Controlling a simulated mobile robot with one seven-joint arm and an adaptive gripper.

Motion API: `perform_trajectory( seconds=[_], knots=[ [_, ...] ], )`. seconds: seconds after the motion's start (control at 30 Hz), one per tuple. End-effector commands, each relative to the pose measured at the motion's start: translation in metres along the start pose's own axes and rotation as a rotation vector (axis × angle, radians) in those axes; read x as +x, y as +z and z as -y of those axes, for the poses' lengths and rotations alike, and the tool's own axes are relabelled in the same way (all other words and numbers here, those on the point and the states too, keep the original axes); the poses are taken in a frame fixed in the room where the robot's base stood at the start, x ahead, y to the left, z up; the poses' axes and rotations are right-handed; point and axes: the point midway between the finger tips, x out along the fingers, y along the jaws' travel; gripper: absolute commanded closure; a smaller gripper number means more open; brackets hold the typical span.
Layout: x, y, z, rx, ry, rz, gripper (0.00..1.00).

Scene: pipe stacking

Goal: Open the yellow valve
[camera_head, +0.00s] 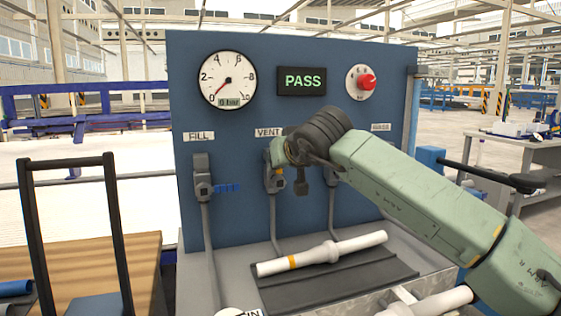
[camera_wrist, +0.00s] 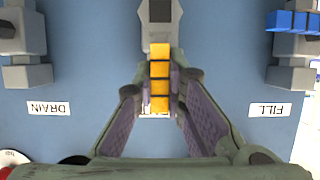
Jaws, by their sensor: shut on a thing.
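The yellow valve's handle (camera_wrist: 160,78) shows in the wrist view, whose picture is upside down. It runs in line with its grey valve body (camera_wrist: 160,20) and points toward the label strip, which is mostly hidden. My gripper (camera_wrist: 160,92) has one finger on each side of the handle and is shut on it. In the head view my gripper (camera_head: 283,152) is at the middle valve (camera_head: 273,180), under the VENT label (camera_head: 268,132).
The FILL valve (camera_head: 203,183) with a sideways blue handle (camera_head: 227,188) is to the left. The DRAIN valve stands on the other side (camera_wrist: 22,45). The gauge (camera_head: 228,80) reads 0 bar and the display (camera_head: 302,81) reads PASS. A white pipe (camera_head: 345,246) lies on the dark mat (camera_head: 375,275) below.

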Motion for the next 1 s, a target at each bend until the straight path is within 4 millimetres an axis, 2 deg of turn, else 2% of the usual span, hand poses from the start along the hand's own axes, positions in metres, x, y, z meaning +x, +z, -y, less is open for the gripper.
perform_trajectory(
  seconds=[0.43,0.47,0.73,1.0],
  knots=[
    [-0.0003,-0.0013,0.0000,-0.015,0.006,-0.003,1.00],
    [-0.0003,-0.0013,0.0000,-0.015,0.006,-0.003,0.87],
    [-0.0001,-0.0007,0.0004,-0.012,0.004,-0.002,0.69],
    [-0.0001,-0.0004,0.0005,-0.011,0.004,-0.001,0.68]
  ],
)
